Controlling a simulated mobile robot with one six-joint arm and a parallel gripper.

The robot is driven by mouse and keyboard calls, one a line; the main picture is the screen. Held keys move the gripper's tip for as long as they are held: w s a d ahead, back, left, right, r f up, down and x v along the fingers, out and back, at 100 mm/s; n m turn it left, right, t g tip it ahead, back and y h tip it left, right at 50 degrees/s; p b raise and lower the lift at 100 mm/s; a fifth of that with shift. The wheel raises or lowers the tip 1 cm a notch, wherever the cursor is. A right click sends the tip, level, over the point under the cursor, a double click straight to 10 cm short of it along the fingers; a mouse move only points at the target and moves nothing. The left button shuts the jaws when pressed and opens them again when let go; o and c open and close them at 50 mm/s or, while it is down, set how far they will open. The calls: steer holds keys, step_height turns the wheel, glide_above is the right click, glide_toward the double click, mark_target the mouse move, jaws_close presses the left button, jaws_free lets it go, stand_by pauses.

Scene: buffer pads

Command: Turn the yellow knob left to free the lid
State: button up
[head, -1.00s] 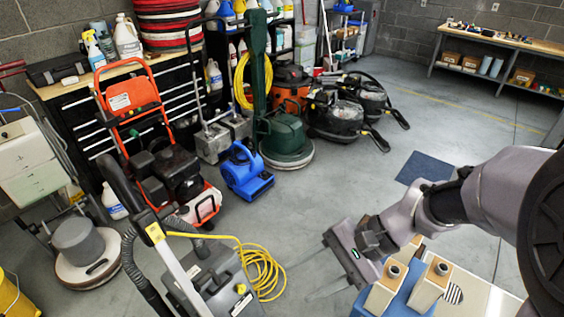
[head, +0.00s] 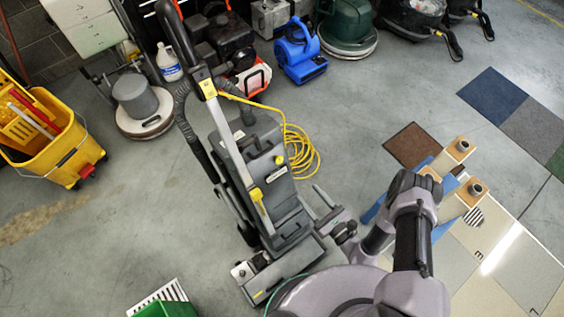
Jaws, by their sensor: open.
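A grey upright floor machine (head: 258,150) stands in the middle of the head view with a lid on its upper body. A small yellow knob (head: 279,160) sits near the lid's right edge. A second yellow part (head: 256,194) is lower down, by the machine's handle bar. My gripper (head: 311,198) is open and empty, just right of the machine's lower body and below the knob in the picture. Its fingers point up and left. It appears apart from the knob. My arm hides part of the floor right of the machine.
A coiled yellow cable (head: 300,152) lies right of the machine. A yellow mop bucket (head: 60,140) stands at the left, a blue blower (head: 300,55) behind. A blue stand with wooden blocks (head: 458,150) is at the right. Floor left of the machine is clear.

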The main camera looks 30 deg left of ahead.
mark_target(280, 161)
steer(key=b+x, duration=0.5)
steer(key=x, duration=1.1)
steer(key=shift+a+r, duration=0.1)
steer(key=shift+a, duration=0.1)
jaws_close()
